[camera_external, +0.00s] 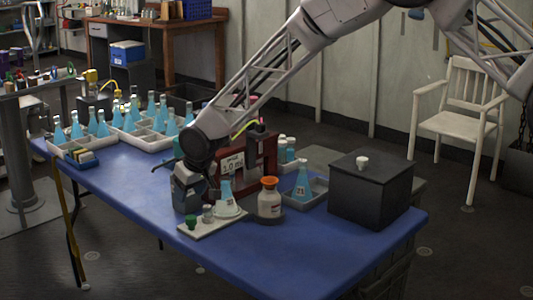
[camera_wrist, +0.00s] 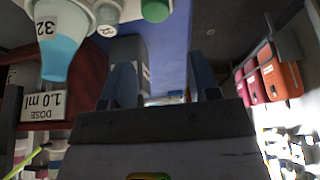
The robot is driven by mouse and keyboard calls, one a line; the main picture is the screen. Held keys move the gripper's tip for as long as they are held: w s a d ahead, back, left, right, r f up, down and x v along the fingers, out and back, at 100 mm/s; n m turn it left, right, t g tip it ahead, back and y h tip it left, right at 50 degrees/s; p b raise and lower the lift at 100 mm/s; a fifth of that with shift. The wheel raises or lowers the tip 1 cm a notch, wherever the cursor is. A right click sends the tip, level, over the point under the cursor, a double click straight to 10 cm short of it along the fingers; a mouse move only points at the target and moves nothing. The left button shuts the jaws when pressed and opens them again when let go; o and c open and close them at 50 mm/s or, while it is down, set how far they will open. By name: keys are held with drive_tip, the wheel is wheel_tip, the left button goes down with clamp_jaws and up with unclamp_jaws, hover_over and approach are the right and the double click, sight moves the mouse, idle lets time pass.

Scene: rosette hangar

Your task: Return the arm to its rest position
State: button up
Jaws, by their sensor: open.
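My gripper (camera_wrist: 162,82) is open, with its two dark fingers spread and nothing seen between them in the wrist view. In the external view my arm reaches down from the upper right to the front of the blue table. My gripper is low there, beside the white board and close to a flask of blue liquid (camera_external: 226,190); its fingertips are hard to make out. The wrist view is upside down and shows a flask marked 32 (camera_wrist: 60,40) left of the fingers, and a green cap (camera_wrist: 155,9) at the top.
A dose sign (camera_external: 232,163) hangs on a dark red stand behind my gripper. An orange-topped bottle (camera_external: 269,198), another flask (camera_external: 302,183) and a black box (camera_external: 370,190) stand to the right. Trays with several flasks fill the table's left. The front right of the blue table (camera_external: 330,250) is clear.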

drive_tip(key=shift+r, duration=0.25)
idle(0.4)
drive_tip(key=shift+w+d+r, duration=0.1)
drive_tip(key=shift+d, duration=0.05)
drive_tip(key=w+d+r+m, duration=0.1)
drive_tip(key=w+d+r, duration=0.1)
drive_tip(key=d+r, duration=0.7)
drive_tip(key=w+d+r+m+h, duration=0.15)
drive_tip(key=d+r, duration=0.25)
drive_tip(key=d, duration=0.9)
drive_tip(key=w+d+r+m, duration=0.1)
drive_tip(key=w+d+r, duration=0.1)
drive_tip(key=d+r, duration=0.7)
drive_tip(key=s+d+r+m, duration=0.1)
drive_tip(key=s+d+r, duration=0.15)
drive_tip(key=d, duration=0.55)
drive_tip(key=s+d+r, duration=0.2)
drive_tip(key=s+d, duration=0.1)
drive_tip(key=d, duration=0.6)
drive_tip(key=s+d+r+m, duration=0.1)
drive_tip(key=s+d+r, duration=0.15)
drive_tip(key=d, duration=0.55)
drive_tip(key=s+d+m+h, duration=0.1)
drive_tip(key=s+d+m, duration=0.1)
drive_tip(key=s+d, duration=0.9)
drive_tip(key=s+d+m+h, duration=0.1)
drive_tip(key=s+d, duration=1)
drive_tip(key=s, duration=0.5)
drive_tip(key=shift+d+f+m+g, duration=0.3)
drive_tip(key=shift+d+m, duration=0.05)
